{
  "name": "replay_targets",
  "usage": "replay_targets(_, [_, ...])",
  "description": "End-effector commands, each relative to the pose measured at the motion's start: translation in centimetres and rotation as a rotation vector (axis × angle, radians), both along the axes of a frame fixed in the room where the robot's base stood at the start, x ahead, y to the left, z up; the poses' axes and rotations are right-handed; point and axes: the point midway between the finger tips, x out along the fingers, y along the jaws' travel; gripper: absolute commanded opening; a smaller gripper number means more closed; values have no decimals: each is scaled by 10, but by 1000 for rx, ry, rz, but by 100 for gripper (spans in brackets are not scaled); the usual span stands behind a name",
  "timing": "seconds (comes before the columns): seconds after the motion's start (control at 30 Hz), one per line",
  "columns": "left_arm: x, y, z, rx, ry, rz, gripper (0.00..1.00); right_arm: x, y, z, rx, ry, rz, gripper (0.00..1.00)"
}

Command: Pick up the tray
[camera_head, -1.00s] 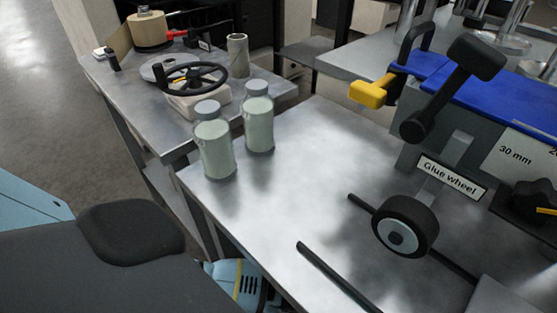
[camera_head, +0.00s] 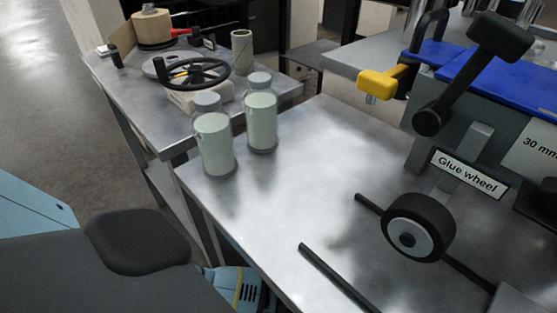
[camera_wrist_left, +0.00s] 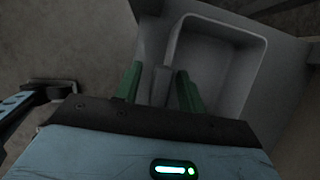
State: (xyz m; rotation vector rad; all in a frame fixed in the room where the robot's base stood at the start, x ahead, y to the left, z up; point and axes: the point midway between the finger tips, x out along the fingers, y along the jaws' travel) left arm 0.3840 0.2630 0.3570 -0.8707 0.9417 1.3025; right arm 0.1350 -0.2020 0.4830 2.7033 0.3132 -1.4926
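In the left wrist view, a grey tray (camera_wrist_left: 218,28) with a raised, rounded rim lies below my left gripper. My left gripper (camera_wrist_left: 160,82) has two green fingers, which stand apart. A grey edge of the tray shows between them, and the right finger overlaps the tray's hollow. I cannot tell whether either finger touches it. The tray does not show clearly in the head view. My right gripper is in neither view.
In the head view, two pale green jars (camera_head: 215,143) (camera_head: 261,120) stand on the metal bench (camera_head: 310,150). A black handwheel (camera_head: 195,73) is behind them. The glue wheel (camera_head: 418,228) and a black rod (camera_head: 338,280) are at right. The bench's middle is clear.

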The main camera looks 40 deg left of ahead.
Motion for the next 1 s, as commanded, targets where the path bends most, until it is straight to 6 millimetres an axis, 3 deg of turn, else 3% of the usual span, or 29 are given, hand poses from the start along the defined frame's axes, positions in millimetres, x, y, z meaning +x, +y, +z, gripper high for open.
replay_targets(0.03, [0, 0, 0, 0, 0, 0, 33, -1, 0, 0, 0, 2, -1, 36])
replay_targets(0.3, [0, 0, 0, 0, 0, 0, 0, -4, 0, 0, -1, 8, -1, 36])
replay_targets(0.7, [0, 0, 5, 0, 0, 1, 0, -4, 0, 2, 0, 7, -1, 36])
replay_targets(1.0, [1, 0, 40, -1, -4, 0, 0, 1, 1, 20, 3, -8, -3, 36])
